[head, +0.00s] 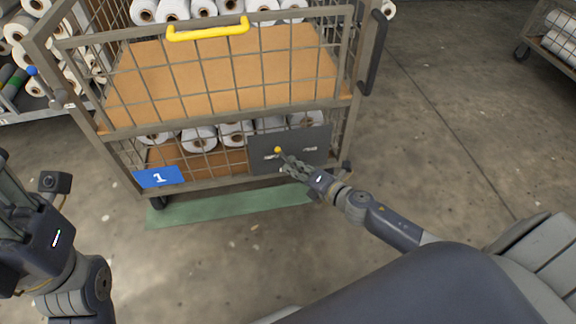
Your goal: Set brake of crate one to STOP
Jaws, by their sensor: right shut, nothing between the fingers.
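Crate one is a wire-mesh cart (225,128) with a blue plate marked 1 (159,177) at its lower left front. A dark grey brake plate (318,139) is on the lower right front, with two small pale markings too small to read. A brake lever with a yellow knob (278,149) stands at the plate's left marking. My right gripper (287,163) is shut and empty just below the knob, in front of the plate; I cannot tell whether it touches the lever. My left gripper is at the left edge, its fingers not clear.
A yellow handle (208,30) is on the upper front rail. A green floor strip (232,206) lies under the crate. Another cart with rolls is at upper right. The floor to the right is clear.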

